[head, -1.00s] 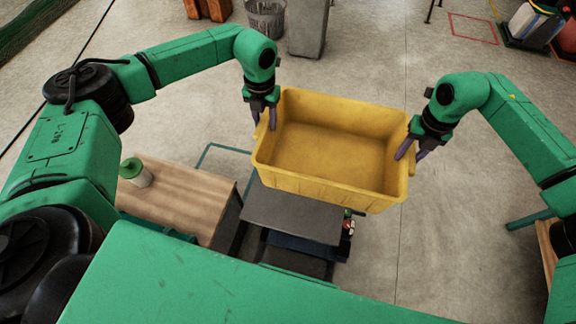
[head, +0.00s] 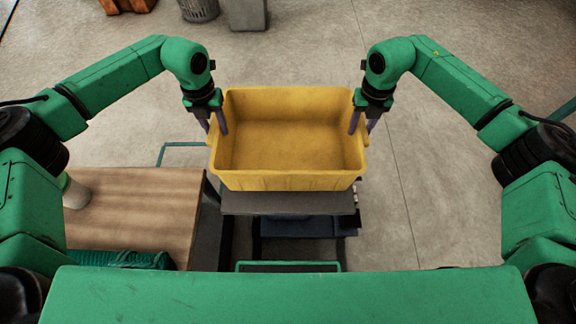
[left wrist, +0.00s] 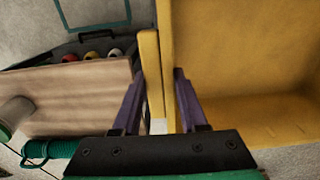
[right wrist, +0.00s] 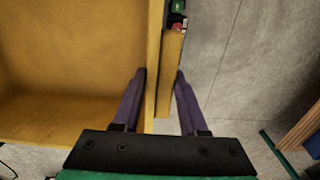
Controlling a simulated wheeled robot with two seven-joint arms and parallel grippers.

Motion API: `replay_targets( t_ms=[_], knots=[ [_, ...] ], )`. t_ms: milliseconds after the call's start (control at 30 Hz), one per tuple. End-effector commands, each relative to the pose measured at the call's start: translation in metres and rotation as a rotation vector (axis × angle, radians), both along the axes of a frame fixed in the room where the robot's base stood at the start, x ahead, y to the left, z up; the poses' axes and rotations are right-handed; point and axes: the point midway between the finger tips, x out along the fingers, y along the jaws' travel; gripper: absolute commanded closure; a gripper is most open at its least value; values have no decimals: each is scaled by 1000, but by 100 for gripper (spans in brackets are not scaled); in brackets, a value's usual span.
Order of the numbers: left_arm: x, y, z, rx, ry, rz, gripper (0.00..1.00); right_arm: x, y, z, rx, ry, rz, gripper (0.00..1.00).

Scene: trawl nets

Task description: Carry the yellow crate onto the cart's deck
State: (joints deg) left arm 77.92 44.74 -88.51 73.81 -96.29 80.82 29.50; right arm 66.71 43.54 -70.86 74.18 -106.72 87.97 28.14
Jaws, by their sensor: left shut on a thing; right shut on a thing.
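The yellow crate (head: 290,181) is empty and looks about level in the head view. My left gripper (head: 215,126) is shut on its left rim, and my right gripper (head: 361,126) is shut on its right rim. In the left wrist view the fingers (left wrist: 158,88) straddle the crate's edge (left wrist: 151,75). In the right wrist view the fingers (right wrist: 161,88) straddle the opposite edge (right wrist: 168,75). The cart's grey deck (head: 285,203) shows below the crate's near side. The crate hides the rest of it, and I cannot tell whether they touch.
A wooden-topped table (head: 140,205) stands left of the cart, with a pale cylinder (head: 75,192) and a green coil (head: 135,260) on it. A bin (head: 198,10) and a grey box (head: 245,14) stand far back.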

Motion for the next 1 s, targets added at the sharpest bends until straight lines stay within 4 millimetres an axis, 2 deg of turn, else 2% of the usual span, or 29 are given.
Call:
replay_targets(
  t_ms=[167, 367, 900, 933, 1000],
  knots=[
    [0, -1, 4, -1, -2, -1, 100, 0, 1, 3, 1, -2, 1, 100],
    [0, -1, -2, -1, -1, -1, 100, 0, 1, -2, 1, -1, 1, 100],
    [0, -1, -51, -1, -1, -1, 100, 0, 1, -51, 1, -2, 1, 100],
    [0, 0, -48, 0, -1, -1, 50, 0, 0, -48, 0, -1, 1, 50],
    [0, 0, -46, 0, 0, -1, 28, 0, 0, -46, 0, 0, 1, 28]
  ],
)
